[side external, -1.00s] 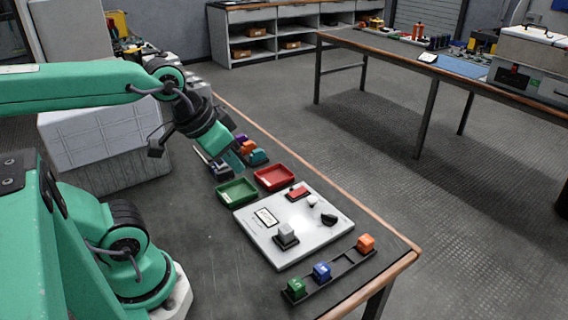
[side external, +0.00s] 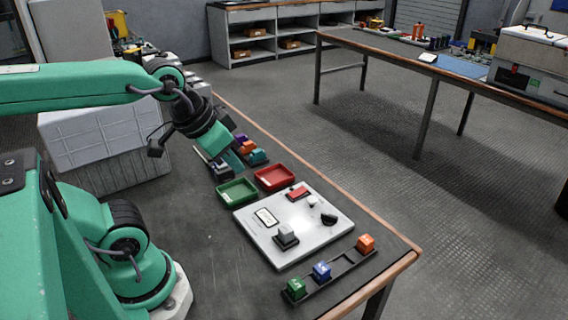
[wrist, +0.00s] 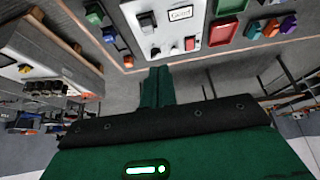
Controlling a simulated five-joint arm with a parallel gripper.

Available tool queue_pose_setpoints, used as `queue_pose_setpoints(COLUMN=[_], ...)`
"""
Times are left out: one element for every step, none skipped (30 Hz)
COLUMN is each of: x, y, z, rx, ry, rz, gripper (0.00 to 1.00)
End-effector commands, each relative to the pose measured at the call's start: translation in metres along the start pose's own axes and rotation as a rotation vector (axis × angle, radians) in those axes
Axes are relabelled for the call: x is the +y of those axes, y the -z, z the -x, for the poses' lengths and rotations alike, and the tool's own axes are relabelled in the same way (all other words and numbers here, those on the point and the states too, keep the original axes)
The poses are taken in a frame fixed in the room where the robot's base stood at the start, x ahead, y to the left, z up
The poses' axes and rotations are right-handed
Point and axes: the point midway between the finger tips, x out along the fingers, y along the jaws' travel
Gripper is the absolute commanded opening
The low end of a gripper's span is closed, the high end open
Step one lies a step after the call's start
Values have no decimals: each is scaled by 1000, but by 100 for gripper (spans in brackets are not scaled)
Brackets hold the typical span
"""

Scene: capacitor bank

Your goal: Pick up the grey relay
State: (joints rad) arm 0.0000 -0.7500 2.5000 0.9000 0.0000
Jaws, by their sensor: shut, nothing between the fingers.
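The grey relay (side external: 287,232) is a small light-grey block seated upright in a black socket near the front left of the white panel (side external: 315,232). It also shows in the wrist view near the top (wrist: 147,19). My gripper (side external: 236,162) is shut and empty, above the far part of the bench beyond the green and red trays, well apart from the grey relay. Its closed green fingers (wrist: 157,85) fill the middle of the wrist view.
A green tray (side external: 237,191) and a red tray (side external: 273,177) sit beyond the panel. A black rail (side external: 330,276) with green, blue and orange blocks lies at the near edge. More coloured blocks (side external: 258,156) stand near my gripper.

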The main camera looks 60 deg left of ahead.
Motion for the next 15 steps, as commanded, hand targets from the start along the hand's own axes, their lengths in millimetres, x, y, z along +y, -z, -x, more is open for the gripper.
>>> queue_pose_setpoints(x=[0, 0, 0, 0, 0, 0, 0, 0, 0, 0, 0, 0, 0, 0, 0], y=[0, 0, 0, 0, 0, 0, 0, 0, 0, 0, 0, 0, 0, 0, 0], z=[0, 0, 0, 0, 0, 0, 0, 0, 0, 0, 0, 0, 0, 0, 0], rx=[0, 0, 0, 0, 0, 0, 0, 0, 0, 0, 0, 0, 0, 0, 0], ry=[0, 0, 0, 0, 0, 0, 0, 0, 0, 0, 0, 0, 0, 0, 0], rz=[0, 0, 0, 0, 0, 0, 0, 0, 0, 0, 0, 0, 0, 0, 0], gripper=[0, 0, 0, 0, 0, 8, 14, 20, 28, 33, 39, 47, 53, 53, 53])
